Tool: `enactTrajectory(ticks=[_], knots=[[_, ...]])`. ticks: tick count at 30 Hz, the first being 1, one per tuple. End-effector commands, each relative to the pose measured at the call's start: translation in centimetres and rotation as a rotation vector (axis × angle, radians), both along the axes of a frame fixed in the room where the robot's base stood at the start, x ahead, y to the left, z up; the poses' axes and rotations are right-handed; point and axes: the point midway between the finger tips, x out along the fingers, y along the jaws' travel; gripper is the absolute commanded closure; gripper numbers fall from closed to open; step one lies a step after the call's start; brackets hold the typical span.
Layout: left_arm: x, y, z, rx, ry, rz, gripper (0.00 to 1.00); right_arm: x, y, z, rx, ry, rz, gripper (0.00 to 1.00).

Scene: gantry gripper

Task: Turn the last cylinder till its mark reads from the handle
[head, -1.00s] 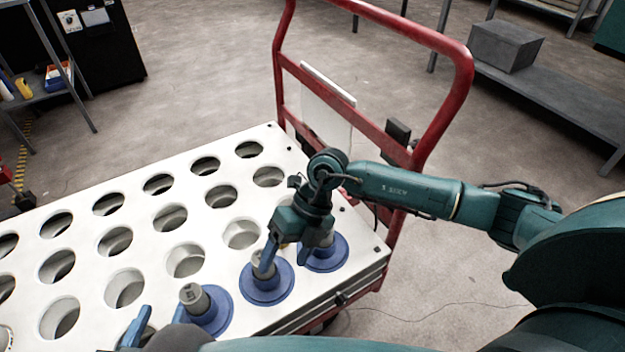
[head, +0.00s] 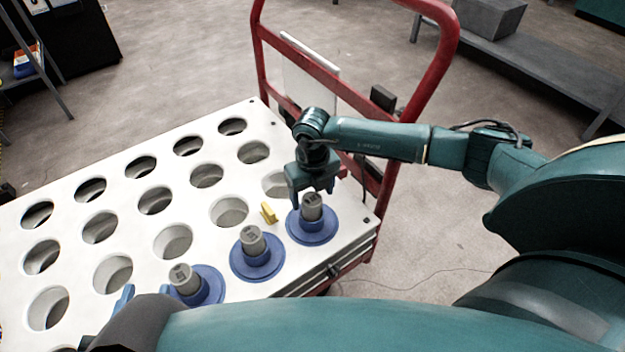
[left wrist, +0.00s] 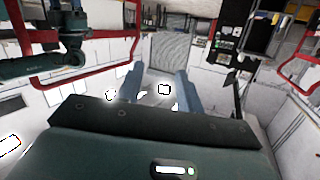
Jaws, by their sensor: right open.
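Three grey cylinders in blue round flanges stand along the near edge of a white perforated top. The last cylinder (head: 312,208) is nearest the red handle (head: 350,75); the middle one (head: 253,242) and the left one (head: 184,280) follow. Dark marks show on their tops, too small to read. My right gripper (head: 313,194) is open, pointing down with its jaws at the top of the last cylinder; contact cannot be told. My left gripper (head: 143,294) is low at the left, beside the left cylinder. In the left wrist view its fingers (left wrist: 160,72) are apart and empty.
The white top (head: 75,208) has several empty round holes. A small yellow piece (head: 268,212) stands on it behind the middle and last cylinders. Grey shelving stands at the far left; a low grey bench (head: 530,60) with a box is at the back right.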

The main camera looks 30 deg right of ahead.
Motion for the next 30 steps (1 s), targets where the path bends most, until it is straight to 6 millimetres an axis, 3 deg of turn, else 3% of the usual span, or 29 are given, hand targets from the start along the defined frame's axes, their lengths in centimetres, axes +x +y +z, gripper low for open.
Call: enactTrajectory(ticks=[3, 7, 19, 30], knots=[[0.1, -0.1, -0.2, -0.002, -0.037, -0.005, 0.64, 0.0, 0.1, -2.1, 0.001, 0.002, 0.000, 0.29], [0.2, -0.2, -0.1, -0.004, -0.065, -0.010, 0.64, 0.0, 0.1, -3.2, 0.001, 0.000, 0.000, 0.29], [0.2, -0.3, 0.1, -0.005, -0.082, -0.013, 0.64, 0.0, 0.1, -3.7, 0.001, 0.000, 0.001, 0.29], [0.2, -0.3, 0.1, -0.005, -0.081, -0.013, 0.64, 0.0, 0.1, -3.7, 0.002, 0.000, 0.001, 0.60]])
